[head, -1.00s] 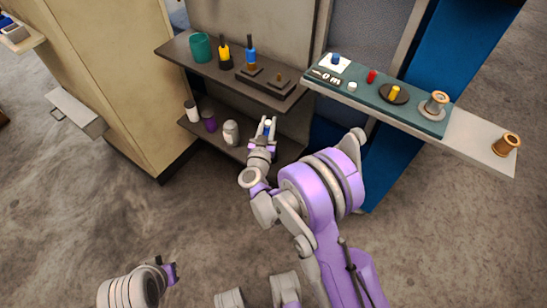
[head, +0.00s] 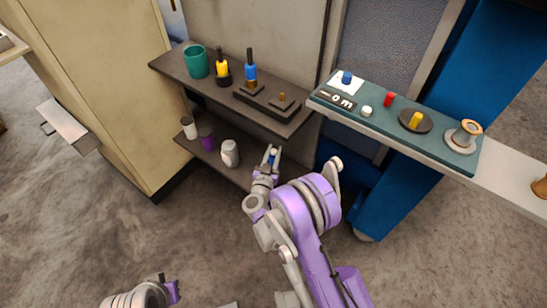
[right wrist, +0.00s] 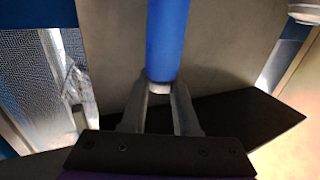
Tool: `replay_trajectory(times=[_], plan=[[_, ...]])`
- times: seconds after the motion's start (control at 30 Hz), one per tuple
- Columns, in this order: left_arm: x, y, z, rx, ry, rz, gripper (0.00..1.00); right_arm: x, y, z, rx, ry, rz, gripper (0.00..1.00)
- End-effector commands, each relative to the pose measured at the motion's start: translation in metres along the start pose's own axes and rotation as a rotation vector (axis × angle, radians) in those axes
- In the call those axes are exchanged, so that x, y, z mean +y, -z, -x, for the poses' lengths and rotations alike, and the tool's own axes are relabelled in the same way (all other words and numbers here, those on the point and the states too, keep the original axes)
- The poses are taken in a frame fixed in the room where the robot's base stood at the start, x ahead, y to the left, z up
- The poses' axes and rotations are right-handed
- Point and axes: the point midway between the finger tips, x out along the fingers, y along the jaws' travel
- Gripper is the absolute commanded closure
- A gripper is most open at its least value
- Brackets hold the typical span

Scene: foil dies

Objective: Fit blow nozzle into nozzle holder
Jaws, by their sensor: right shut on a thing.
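My right gripper (head: 272,158) is shut on a blue cylinder with a pale end, which I take for the blow nozzle (right wrist: 167,40). In the right wrist view the cylinder stands up from between the fingers (right wrist: 160,108), and its pale end sits between them. In the head view the gripper is in front of the shelf unit, by the lower shelf's right end. Which thing is the nozzle holder I cannot tell for certain; a long dark block (head: 265,108) on the upper shelf has two raised pads. My left gripper (head: 170,288) is low at the left, its fingers unclear.
The upper shelf also bears a teal cup (head: 196,63) and yellow and blue black-topped items. The lower shelf holds a purple cup (head: 206,139) and a white jar (head: 230,153). A counter with a teal mat (head: 390,127) and small objects stands right. Floor in front is open.

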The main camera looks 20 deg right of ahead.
Motion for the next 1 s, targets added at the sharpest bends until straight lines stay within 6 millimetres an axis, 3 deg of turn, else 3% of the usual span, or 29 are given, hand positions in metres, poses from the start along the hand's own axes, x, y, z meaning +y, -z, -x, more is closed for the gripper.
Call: replay_trajectory(times=[0.17,0.57,0.6,0.73,1.0], plan=[[0.0,-0.002,-0.007,-0.002,0.0,0.0,1.0,0.0,-0.025,0.0,0.0,0.0,0.001,1.0],[0.0,-0.003,-0.012,-0.004,0.0,0.0,1.0,0.0,-0.029,0.0,0.0,0.0,0.0,1.0],[0.0,-0.003,-0.011,-0.004,0.0,0.0,1.0,0.0,-0.029,0.0,0.0,0.0,0.0,0.66],[0.0,-0.003,-0.011,-0.003,0.0,0.0,1.0,0.0,-0.028,0.0,0.0,0.0,0.0,0.43],[0.0,-0.003,-0.011,-0.003,0.0,0.0,1.0,0.0,-0.028,0.0,0.0,0.0,0.0,0.41]])
